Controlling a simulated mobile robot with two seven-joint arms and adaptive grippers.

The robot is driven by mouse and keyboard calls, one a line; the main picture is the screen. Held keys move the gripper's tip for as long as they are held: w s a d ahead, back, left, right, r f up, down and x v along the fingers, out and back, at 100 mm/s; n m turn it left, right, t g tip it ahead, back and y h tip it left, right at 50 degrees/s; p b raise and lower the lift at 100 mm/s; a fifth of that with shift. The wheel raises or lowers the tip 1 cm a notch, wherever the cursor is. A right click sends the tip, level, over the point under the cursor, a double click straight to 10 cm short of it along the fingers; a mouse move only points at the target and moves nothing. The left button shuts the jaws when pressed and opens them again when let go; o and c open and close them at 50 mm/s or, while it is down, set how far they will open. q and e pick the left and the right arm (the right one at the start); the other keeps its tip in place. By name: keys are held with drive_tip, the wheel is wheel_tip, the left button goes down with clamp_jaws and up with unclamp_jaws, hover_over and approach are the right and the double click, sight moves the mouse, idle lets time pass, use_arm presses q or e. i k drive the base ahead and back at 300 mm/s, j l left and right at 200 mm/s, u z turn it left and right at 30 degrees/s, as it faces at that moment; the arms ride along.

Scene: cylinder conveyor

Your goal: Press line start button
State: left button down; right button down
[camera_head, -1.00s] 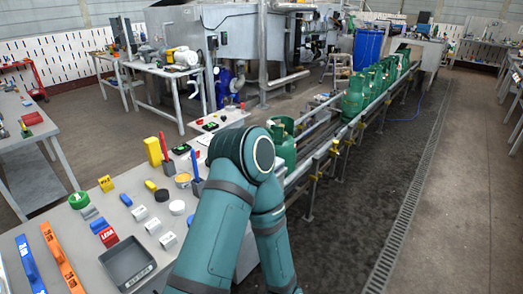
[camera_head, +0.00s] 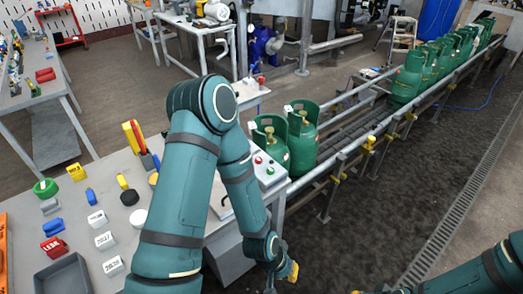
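A pale control panel with a red button (camera_head: 257,160) and a green button (camera_head: 270,170) stands at the right end of the near table, beside the conveyor. No lettering on the buttons is readable. My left arm folds over the table, and its gripper (camera_head: 284,270) hangs below and to the right of the panel, apart from the buttons. Its fingers are small and partly hidden, so their opening is unclear. My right arm enters at the bottom right corner. Its gripper is largely cut off by the bottom edge.
Two green cylinders (camera_head: 302,137) stand on the conveyor (camera_head: 350,142) near the panel; several more stand farther along. The near table (camera_head: 108,172) holds markers, labelled blocks and a grey tray (camera_head: 64,278). The dark floor right of the conveyor is clear.

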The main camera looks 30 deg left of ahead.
sight(270, 171)
drive_tip(key=i+j, duration=0.15)
drive_tip(key=i, duration=0.3)
drive_tip(key=i+j, duration=0.2)
drive_tip(key=i, duration=0.2)
drive_tip(key=l+z, duration=0.05)
